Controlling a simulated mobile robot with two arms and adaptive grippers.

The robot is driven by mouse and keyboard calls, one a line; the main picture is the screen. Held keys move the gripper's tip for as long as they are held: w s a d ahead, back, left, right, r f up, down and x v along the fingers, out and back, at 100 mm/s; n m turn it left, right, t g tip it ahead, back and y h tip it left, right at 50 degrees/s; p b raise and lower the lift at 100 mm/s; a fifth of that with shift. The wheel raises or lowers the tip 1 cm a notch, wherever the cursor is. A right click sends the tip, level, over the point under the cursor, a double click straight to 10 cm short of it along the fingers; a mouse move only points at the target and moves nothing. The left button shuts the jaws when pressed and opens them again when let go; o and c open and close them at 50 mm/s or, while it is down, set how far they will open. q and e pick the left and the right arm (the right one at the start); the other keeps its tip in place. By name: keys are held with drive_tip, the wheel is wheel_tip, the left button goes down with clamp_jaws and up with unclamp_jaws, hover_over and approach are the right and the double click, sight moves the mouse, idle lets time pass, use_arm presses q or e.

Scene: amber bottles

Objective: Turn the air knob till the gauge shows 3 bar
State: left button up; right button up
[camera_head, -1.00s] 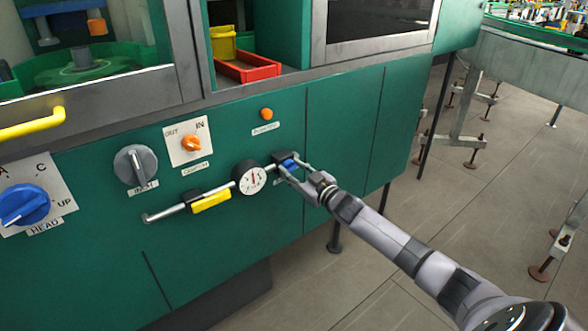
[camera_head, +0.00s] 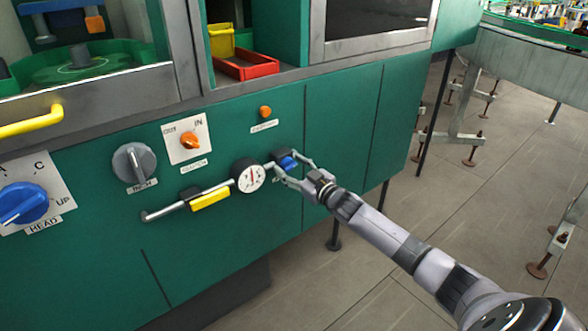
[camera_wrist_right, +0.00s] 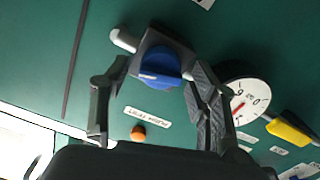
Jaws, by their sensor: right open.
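The blue air knob (camera_head: 288,163) sits on a dark block at the right end of a pipe on the green machine front. It also shows in the right wrist view (camera_wrist_right: 160,66). My right gripper (camera_head: 291,161) is open, its fingers spread on either side of the knob and apart from it. The white round gauge (camera_head: 249,176) is just left of the knob, its needle pointing roughly up. In the right wrist view the gauge (camera_wrist_right: 243,99) is partly hidden by a finger. Its exact reading is too small to tell. My left gripper is not in view.
A yellow valve handle (camera_head: 210,200) lies along the pipe left of the gauge. An orange button (camera_head: 265,112) is above the knob. A grey knob (camera_head: 135,163), an orange clutch knob (camera_head: 190,141) and a big blue head knob (camera_head: 23,204) are farther left.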

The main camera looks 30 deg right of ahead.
drive_tip(key=s, duration=1.2)
drive_tip(key=shift+d, duration=0.45)
